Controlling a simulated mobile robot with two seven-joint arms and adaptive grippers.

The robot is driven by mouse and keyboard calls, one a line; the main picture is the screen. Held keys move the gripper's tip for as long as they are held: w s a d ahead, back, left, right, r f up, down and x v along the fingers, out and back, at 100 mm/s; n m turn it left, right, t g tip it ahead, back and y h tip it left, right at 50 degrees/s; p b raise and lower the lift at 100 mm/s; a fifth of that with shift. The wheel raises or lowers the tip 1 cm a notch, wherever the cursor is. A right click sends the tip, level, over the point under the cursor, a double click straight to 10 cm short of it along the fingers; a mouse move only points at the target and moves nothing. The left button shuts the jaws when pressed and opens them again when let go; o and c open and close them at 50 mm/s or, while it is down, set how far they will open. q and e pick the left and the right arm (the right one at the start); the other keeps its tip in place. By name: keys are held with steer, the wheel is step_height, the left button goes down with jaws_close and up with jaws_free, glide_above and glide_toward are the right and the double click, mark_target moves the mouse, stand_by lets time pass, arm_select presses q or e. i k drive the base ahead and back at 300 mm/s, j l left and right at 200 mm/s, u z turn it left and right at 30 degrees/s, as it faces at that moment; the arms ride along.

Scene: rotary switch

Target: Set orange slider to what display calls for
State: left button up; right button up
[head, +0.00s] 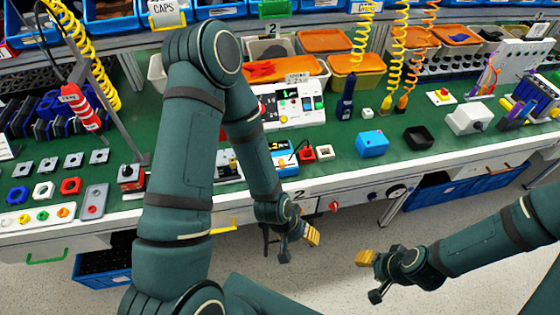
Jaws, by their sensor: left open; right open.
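I cannot pick out the orange slider with certainty; my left arm covers part of the bench where small panels stand. A blue-edged device (283,146) with a small display stands near the bench's front edge, just right of my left forearm; its reading is too small to make out. A white console (298,101) with coloured buttons and a dark screen is behind it. My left gripper (299,246) is open and empty, in front of and below the bench edge. My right gripper (371,277) is open and empty, further right, over the floor.
The green bench (345,135) carries a blue box (372,143), a black tray (418,137) and a white box (469,118). Knobs sit on the bench's front face. Coiled yellow hoses (398,50) hang above. Switches and buttons fill the left side.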

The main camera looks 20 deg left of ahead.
mark_target(281, 162)
steer(key=u, duration=0.9)
